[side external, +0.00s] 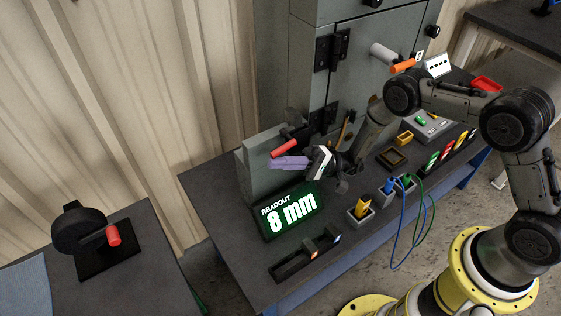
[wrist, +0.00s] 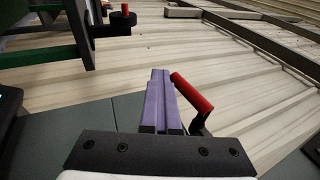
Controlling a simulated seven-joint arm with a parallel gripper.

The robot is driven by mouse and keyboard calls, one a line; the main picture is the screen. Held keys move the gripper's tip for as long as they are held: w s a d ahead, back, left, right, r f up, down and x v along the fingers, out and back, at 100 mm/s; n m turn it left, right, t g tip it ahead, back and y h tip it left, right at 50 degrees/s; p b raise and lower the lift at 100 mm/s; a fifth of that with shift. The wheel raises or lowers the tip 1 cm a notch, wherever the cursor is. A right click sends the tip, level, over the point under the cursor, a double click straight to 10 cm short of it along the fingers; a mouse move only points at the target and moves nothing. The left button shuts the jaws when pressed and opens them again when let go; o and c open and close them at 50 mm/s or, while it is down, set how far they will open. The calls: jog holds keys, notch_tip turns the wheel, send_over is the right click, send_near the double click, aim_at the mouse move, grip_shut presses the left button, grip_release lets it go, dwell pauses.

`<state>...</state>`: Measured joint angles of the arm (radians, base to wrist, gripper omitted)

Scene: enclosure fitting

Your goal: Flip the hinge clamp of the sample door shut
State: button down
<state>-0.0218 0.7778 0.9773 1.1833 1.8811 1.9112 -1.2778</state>
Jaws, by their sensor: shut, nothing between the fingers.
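The hinge-side clamp has a red handle (side external: 285,148) on a dark metal arm, next to the lower hinge of the grey cabinet with the sample door (side external: 370,60). The handle points out to the left, tilted slightly down. My gripper (side external: 273,163) is shut and empty, its purple fingers pressed together just below the handle in the side view. In the wrist view my gripper (wrist: 160,72) shows closed fingers, with the red handle (wrist: 192,92) close on their right. I cannot tell whether they touch. The clamp's base is mostly hidden.
An orange-handled lever (side external: 402,66) is on the cabinet's right side. A grey block (side external: 258,170) and the "8 mm" readout (side external: 290,210) stand by my gripper. Connectors with blue and green cables (side external: 400,225) lie to the right. A left table (side external: 150,270) bears a red-knobbed crank (side external: 113,236).

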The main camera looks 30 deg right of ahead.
jog(key=shift+d, duration=0.1)
dwell(0.8)
jog(key=v, duration=1.3)
jog(key=shift+d, duration=0.3)
jog(key=shift+s, duration=0.15)
